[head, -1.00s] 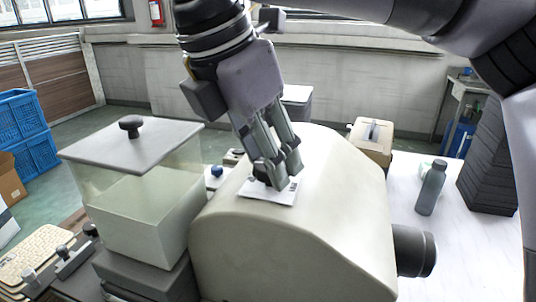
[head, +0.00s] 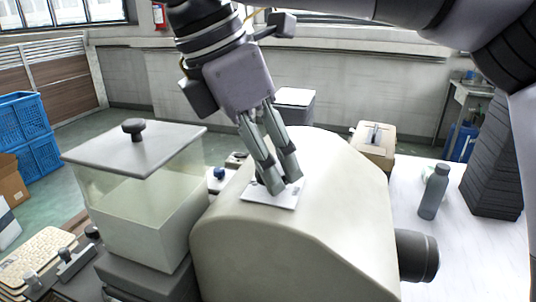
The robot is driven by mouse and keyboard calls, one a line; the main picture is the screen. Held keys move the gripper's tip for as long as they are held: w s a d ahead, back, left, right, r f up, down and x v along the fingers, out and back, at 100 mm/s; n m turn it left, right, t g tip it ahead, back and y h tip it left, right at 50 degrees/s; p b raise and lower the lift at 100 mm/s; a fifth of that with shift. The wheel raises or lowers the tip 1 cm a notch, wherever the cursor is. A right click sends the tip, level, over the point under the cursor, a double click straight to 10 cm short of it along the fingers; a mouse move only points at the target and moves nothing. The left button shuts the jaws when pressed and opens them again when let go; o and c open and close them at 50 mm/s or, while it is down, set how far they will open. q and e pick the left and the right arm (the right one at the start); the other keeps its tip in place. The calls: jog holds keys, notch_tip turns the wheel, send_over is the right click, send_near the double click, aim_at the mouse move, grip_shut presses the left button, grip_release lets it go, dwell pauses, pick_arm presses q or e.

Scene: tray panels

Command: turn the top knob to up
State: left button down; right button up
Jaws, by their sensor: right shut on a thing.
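The top knob sits on a small white plate (head: 258,196) on the sloped top of the cream rounded housing (head: 290,235). The knob itself is hidden behind my fingertips, so I cannot see which way it points. My right gripper (head: 280,187) reaches down from above, its fingers close together at the plate, shut on the knob. My left gripper is not in view.
A clear box with a grey lid and black knob (head: 133,129) stands close on the left. A dark cylinder (head: 415,255) sticks out of the housing's right side. A grey bottle (head: 433,192) and a dark stack (head: 492,160) stand farther right.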

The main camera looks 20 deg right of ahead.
jog(key=o, duration=1.2)
jog(key=shift+c, duration=0.2)
jog(key=v, duration=1.2)
